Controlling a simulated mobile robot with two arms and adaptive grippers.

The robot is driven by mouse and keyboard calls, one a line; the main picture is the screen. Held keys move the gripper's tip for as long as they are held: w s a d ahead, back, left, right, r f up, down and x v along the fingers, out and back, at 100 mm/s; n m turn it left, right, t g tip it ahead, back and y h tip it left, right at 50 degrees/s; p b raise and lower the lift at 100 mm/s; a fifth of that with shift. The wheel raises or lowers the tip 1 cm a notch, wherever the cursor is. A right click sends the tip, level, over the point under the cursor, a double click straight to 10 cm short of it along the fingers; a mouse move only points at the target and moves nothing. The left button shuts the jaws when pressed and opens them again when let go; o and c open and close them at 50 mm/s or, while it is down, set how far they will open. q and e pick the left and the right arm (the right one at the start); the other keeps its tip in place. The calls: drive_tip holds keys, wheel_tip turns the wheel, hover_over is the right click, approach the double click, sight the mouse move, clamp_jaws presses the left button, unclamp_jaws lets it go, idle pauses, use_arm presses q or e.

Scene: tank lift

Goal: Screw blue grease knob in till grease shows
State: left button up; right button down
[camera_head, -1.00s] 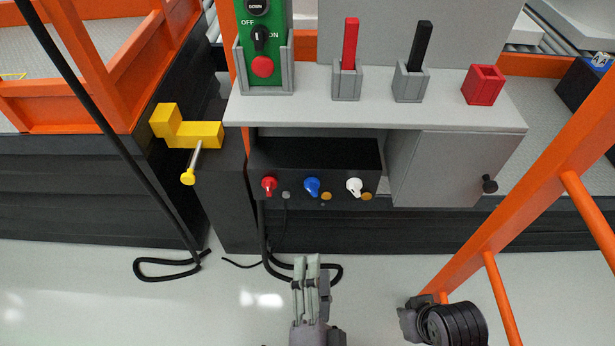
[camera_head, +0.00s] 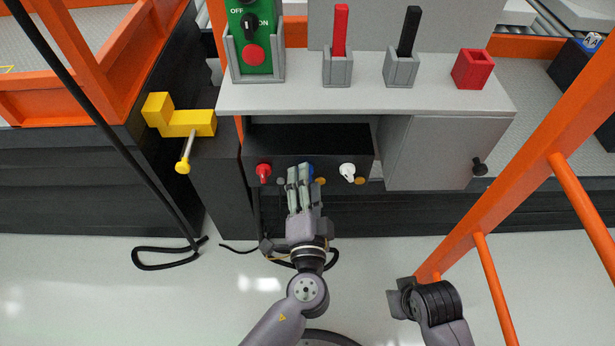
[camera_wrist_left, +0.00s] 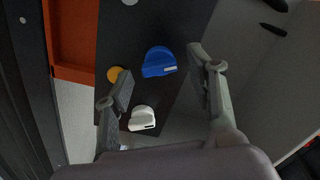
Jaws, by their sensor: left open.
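The blue grease knob (camera_head: 309,167) is on the front of the black box, between the red knob (camera_head: 264,170) and the white knob (camera_head: 347,171). My left gripper (camera_head: 300,172) is at it and hides most of it in the head view. In the left wrist view the blue knob (camera_wrist_left: 158,62) shows whole, with a pale mark on its edge. The open fingers of my left gripper (camera_wrist_left: 160,64) appear on either side of it, with visible gaps. An orange disc (camera_wrist_left: 115,74) is beside the blue knob.
The black box (camera_head: 310,140) sits under a grey shelf (camera_head: 360,97), beside a grey cabinet door (camera_head: 445,140). A yellow block with a lever (camera_head: 190,122) is at left. An orange rail (camera_head: 510,170) slants across the right. Black cable (camera_head: 165,265) lies on the floor.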

use_arm(q)
drive_tip(key=shift+w, duration=0.65)
use_arm(e)
drive_tip(key=shift+w+a+f, duration=0.15)
drive_tip(key=shift+w, duration=0.05)
use_arm(q)
drive_tip(key=shift+c, duration=0.5)
drive_tip(key=c, duration=1)
drive_tip(key=shift+m, duration=0.8)
drive_tip(key=shift+c, duration=0.2)
use_arm(e)
drive_tip(key=shift+v, duration=1)
